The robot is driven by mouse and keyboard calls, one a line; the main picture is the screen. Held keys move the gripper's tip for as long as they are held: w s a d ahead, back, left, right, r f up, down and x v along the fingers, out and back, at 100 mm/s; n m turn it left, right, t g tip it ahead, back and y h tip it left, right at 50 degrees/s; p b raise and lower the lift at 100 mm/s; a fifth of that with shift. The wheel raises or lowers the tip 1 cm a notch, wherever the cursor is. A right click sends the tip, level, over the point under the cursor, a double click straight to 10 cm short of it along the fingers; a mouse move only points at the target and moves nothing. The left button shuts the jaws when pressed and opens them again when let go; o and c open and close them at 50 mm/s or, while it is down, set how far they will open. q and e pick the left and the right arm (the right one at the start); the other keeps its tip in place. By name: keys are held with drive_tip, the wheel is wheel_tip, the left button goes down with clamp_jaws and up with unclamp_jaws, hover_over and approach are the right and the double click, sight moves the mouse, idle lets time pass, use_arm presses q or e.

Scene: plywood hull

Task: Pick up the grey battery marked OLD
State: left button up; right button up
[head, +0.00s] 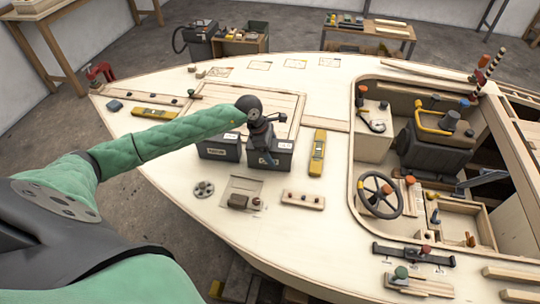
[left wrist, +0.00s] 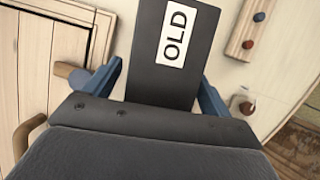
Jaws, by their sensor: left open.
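The dark grey battery marked OLD (left wrist: 178,70) shows in the left wrist view, its white label facing the camera. It lies between the two blue fingers of my left gripper (left wrist: 160,90), which are spread apart with a gap on each side. In the head view my left gripper (head: 263,147) is at the right one of two dark batteries (head: 284,153) and hides part of its front and label. The other battery (head: 219,147) stands just left of it, with a white label that is too small to read. My right gripper is not in view.
Both batteries stand on the pale plywood deck (head: 180,185). A yellow level (head: 317,153) lies right of them, and a recess with a small block (head: 238,201) is in front. A strip with pegs (head: 303,199) and a round disc (head: 204,189) lie nearby. The cockpit opening is further right.

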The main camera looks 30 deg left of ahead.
use_arm(q)
drive_tip(key=shift+f, duration=0.1)
idle(0.5)
drive_tip(key=c, duration=1.4)
